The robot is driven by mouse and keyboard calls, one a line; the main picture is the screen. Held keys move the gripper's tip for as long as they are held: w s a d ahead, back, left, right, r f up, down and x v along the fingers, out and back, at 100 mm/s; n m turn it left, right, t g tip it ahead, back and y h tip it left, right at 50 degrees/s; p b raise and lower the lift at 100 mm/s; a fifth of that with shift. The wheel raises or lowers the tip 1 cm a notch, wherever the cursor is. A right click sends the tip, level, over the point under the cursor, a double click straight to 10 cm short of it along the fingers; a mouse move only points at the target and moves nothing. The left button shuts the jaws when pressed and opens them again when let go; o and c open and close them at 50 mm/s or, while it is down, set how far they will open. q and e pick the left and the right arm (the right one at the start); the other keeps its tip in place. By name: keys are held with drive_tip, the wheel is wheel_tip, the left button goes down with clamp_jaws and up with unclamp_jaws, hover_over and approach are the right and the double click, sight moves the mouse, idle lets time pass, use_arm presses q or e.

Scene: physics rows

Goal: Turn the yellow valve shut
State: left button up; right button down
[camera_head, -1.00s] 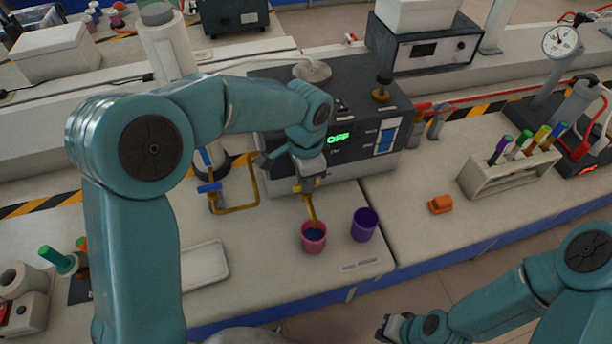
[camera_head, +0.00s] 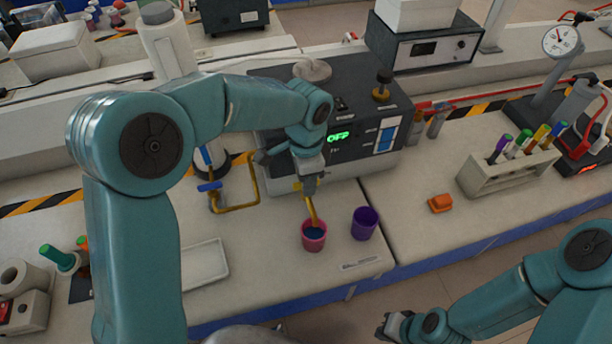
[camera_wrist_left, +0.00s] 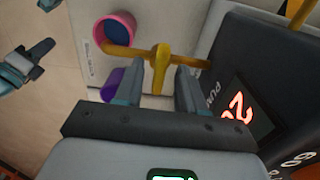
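The yellow valve (camera_wrist_left: 160,66) sits on a yellow pipe whose spout ends over a pink cup (camera_head: 314,237) holding blue liquid. In the head view the valve (camera_head: 297,186) is mostly hidden by my left gripper (camera_head: 309,188). In the left wrist view the two fingers of the left gripper (camera_wrist_left: 159,80) stand apart on either side of the valve's handle, with small gaps showing. My right gripper (camera_head: 390,327) hangs low at the bottom of the head view, away from the valve; its fingers are too small to read.
A dark pump box (camera_head: 285,98) with a green OFF display stands behind the valve. A purple cup (camera_head: 365,224) is right of the pink one. A blue-handled valve (camera_head: 209,187) is at left. A white tray (camera_head: 205,264) and orange block (camera_head: 440,204) lie on the bench.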

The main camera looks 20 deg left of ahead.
use_arm(q)
wheel_tip(320, 180, up, 16)
drive_tip(key=shift+r, duration=0.15)
idle(0.3)
drive_tip(key=shift+p, duration=0.3)
